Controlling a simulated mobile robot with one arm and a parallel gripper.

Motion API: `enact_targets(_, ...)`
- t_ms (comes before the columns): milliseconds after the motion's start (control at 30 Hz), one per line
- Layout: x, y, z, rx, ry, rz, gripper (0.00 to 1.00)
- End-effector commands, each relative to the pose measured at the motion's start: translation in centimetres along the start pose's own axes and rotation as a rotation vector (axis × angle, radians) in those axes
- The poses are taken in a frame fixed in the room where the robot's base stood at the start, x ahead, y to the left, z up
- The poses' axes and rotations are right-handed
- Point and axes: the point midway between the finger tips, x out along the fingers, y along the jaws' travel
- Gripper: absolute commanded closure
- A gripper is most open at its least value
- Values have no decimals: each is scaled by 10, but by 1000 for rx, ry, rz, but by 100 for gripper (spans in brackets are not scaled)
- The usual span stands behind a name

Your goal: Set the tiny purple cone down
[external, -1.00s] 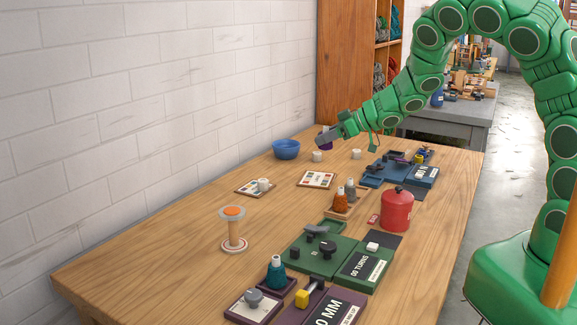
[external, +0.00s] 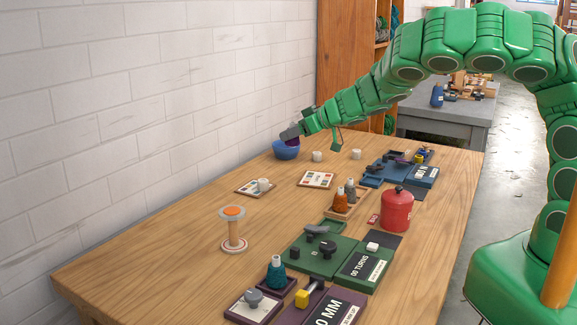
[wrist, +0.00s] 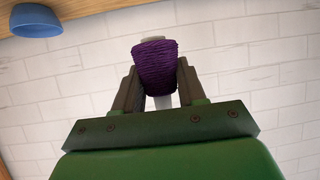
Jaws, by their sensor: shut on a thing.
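My gripper (external: 292,133) is shut on the tiny purple cone (wrist: 156,64), which sits between its two fingers in the wrist view. The cone is wound with dark purple yarn and has a pale core showing at both ends. In the external view a bit of the purple cone (external: 295,142) shows below the jaws, in front of the upper part of the blue bowl (external: 286,153). The bowl also shows in the wrist view (wrist: 36,22), off to the upper left, apart from the cone. I cannot tell the cone's height above the table.
Two small white cups (external: 317,156) stand right of the bowl. A swatch card (external: 316,179) and another card with a white cup (external: 263,184) lie nearer. A wooden spool stand (external: 233,230), a red canister (external: 397,210) and several trays fill the front and right. The white wall is close on the left.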

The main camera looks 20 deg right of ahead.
Motion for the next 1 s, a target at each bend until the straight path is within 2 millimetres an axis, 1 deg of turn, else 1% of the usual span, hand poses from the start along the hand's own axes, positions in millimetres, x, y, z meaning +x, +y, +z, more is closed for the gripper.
enact_targets(33,4,-7,-5,0,3,3,89)
enact_targets(367,20,-31,-20,33,1,61,89)
enact_targets(733,36,-65,-37,65,1,126,89)
enact_targets(1000,45,-95,-48,94,2,167,89)
